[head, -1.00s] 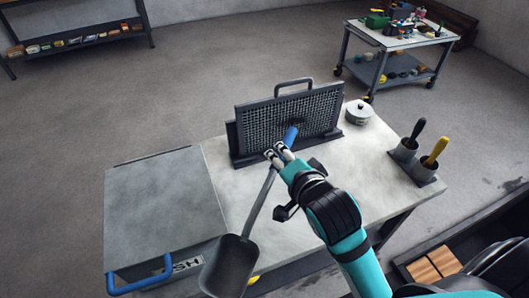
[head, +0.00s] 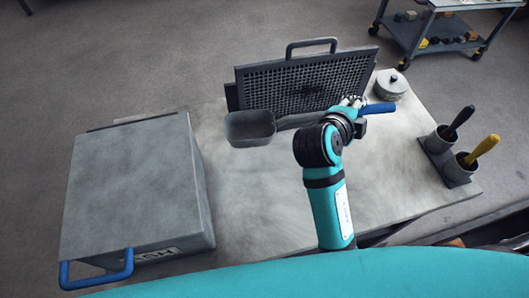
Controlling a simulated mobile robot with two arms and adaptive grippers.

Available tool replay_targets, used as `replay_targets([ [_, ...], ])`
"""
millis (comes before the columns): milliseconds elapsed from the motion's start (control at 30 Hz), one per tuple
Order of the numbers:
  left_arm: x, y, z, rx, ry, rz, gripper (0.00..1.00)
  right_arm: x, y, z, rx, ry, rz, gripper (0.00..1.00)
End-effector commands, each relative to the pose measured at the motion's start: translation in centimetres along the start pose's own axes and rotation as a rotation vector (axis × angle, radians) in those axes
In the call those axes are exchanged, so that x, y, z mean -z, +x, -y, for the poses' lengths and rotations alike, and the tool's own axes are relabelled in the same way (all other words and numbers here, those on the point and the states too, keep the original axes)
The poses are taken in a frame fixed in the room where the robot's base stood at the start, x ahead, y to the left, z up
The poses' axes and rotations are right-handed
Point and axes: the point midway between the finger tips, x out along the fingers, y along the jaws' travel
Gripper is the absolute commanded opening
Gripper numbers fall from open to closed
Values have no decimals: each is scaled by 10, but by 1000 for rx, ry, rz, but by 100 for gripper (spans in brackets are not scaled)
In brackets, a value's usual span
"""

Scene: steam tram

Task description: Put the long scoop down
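The long scoop (head: 250,129) has a grey pan and a blue grip (head: 378,109). It lies roughly level across the front of the upright mesh screen (head: 305,85), pan to the left and blue grip to the right. My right gripper (head: 353,103) is shut on the scoop's handle beside the blue grip. The fingers are partly hidden behind my wrist. The scoop is over the pale table top (head: 260,200); I cannot tell whether it touches the table. My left gripper is not in view.
A grey box with a blue handle (head: 130,190) stands at the left. A small lidded pot (head: 391,84) is right of the screen. A twin-cup holder (head: 452,160) with black- and yellow-handled tools stands at the right edge. Bare table lies between box and arm. A trolley (head: 440,30) stands behind.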

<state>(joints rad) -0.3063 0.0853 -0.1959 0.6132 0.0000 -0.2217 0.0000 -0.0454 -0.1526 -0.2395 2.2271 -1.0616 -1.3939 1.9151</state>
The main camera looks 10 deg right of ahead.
Motion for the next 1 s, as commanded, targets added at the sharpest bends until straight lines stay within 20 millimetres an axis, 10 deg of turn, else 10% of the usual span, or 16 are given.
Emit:
replay_targets([
  [1000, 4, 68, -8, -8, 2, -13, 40, -33, 41, -85, -4, 9, -16, 0],
])
